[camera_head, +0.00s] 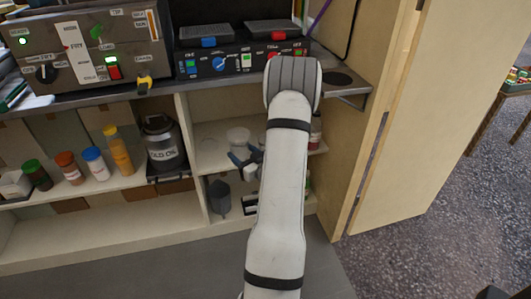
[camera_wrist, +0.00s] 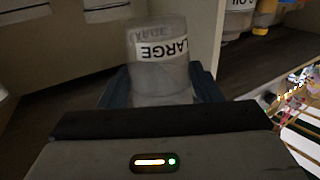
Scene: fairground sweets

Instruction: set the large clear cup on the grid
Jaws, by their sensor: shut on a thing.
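The large clear cup (camera_wrist: 160,75), with a white LARGE label, stands between the two dark blue fingers of my gripper (camera_wrist: 162,88) in the wrist view. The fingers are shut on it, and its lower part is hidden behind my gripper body. In the head view my gripper (camera_head: 246,157) is inside the right shelf bay, below the counter, partly hidden by my own arm. A clear cup shape shows just behind the fingers there. I cannot make out the grid for certain in either view.
The counter edge (camera_head: 125,97) runs above the shelves. A dark jar (camera_head: 163,145) and several sauce bottles (camera_head: 117,148) stand in the left bay. A shelf divider (camera_head: 190,155) separates the bays. A wooden side panel (camera_head: 395,120) is close on the right.

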